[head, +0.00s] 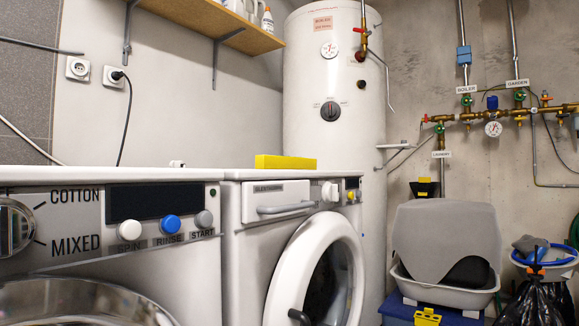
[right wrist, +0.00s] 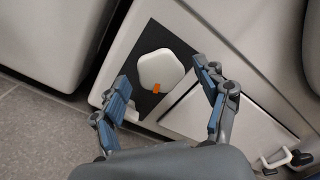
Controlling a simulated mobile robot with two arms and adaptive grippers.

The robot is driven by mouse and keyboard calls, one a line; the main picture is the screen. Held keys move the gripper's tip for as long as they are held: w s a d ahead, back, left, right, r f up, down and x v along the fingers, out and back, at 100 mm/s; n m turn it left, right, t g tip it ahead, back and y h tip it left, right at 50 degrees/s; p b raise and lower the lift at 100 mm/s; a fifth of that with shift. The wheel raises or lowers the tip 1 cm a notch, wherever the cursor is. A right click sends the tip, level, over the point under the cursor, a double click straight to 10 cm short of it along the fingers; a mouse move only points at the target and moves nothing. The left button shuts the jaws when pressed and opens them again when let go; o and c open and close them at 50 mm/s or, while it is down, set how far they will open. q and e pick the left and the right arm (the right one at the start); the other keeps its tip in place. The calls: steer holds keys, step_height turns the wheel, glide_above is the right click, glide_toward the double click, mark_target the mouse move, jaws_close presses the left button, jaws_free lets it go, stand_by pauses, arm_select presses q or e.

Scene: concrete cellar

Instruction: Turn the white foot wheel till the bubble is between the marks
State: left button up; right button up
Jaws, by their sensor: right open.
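The white foot wheel (right wrist: 160,70) shows in the right wrist view, a rounded knob with an orange mark on its lower edge, set on a dark panel. My right gripper (right wrist: 160,75) is open, with one blue-padded finger on each side of the wheel in the picture. Gaps show between the fingers and the wheel; I see no contact. A yellow bar (head: 286,161), which looks like the level, lies on top of the right-hand machine in the head view. Its bubble and marks cannot be seen from here. My left gripper is in neither view.
Beside the dark panel is a pale flap (right wrist: 220,105). A washing machine (head: 150,255) is at left, a boiler (head: 333,110) behind, and a grey litter box (head: 445,245) at right.

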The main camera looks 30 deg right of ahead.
steer(key=c, duration=1.2)
steer(key=m, duration=0.4)
steer(key=shift+m, duration=0.3)
steer(key=shift+b, duration=0.3)
steer(key=m+b, duration=0.2)
steer(key=m, duration=0.2)
steer(key=shift+m, duration=0.3)
